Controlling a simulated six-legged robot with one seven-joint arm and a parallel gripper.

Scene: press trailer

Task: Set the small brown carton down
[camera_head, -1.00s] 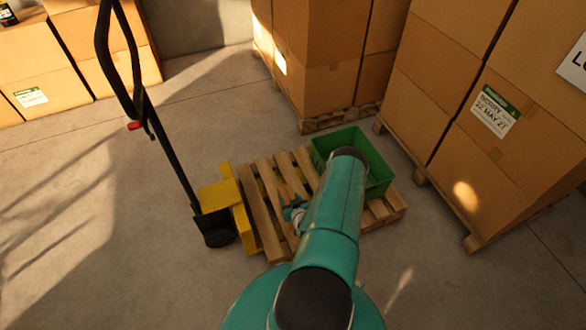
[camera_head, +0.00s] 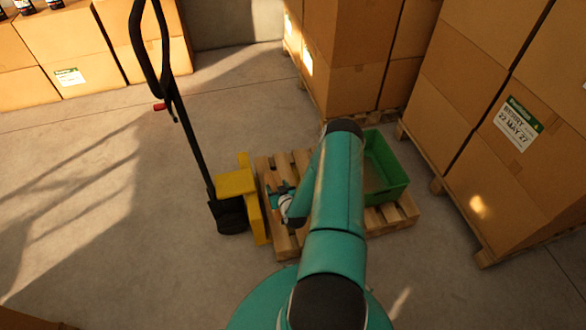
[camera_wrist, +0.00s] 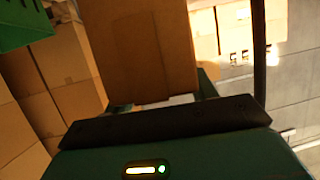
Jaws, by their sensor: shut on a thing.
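The small brown carton (camera_wrist: 145,50) fills the upper middle of the wrist view, close to the camera. My gripper (camera_wrist: 165,98) is shut on it, with a teal finger showing at the carton's right edge. In the head view my gripper (camera_head: 283,194) is over the left part of the wooden pallet (camera_head: 283,244). I cannot make out the carton in the head view; my arm covers part of that area. The height of the carton above the pallet cannot be told.
A green crate (camera_head: 388,190) stands on the pallet's right part, right of my arm. A yellow pallet jack (camera_head: 236,184) with a tall black handle (camera_head: 180,125) is at the pallet's left. Stacked large cartons (camera_head: 470,110) stand behind and right. Open floor (camera_head: 90,210) lies left.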

